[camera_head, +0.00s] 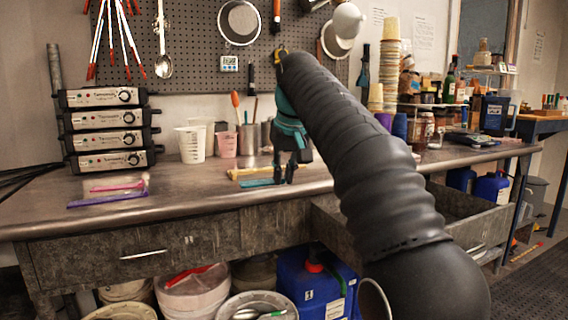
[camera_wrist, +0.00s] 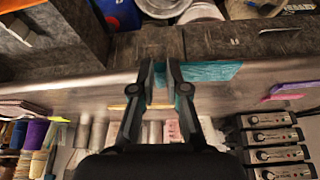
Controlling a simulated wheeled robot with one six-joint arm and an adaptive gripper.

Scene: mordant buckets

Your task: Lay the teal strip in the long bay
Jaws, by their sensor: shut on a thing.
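My gripper (camera_head: 290,180) points down at the workbench's front part, shut on the teal strip (camera_head: 257,183). The strip sticks out to the left of the jaws in the head view. In the wrist view the gripper (camera_wrist: 161,80) has the teal strip (camera_wrist: 212,72) at its fingertips, reaching out to the right. I cannot tell whether the strip touches the bench top. An open drawer (camera_head: 462,232) is below the bench top at the right. The long bay cannot be made out in either view.
A purple strip (camera_head: 108,199) and a pink strip (camera_head: 118,187) lie on the bench (camera_head: 190,205) at the left. A yellowish stick (camera_head: 245,173) lies behind the teal strip. Cups and a metal pot stand behind. Stacked grey devices (camera_head: 110,142) stand at the left.

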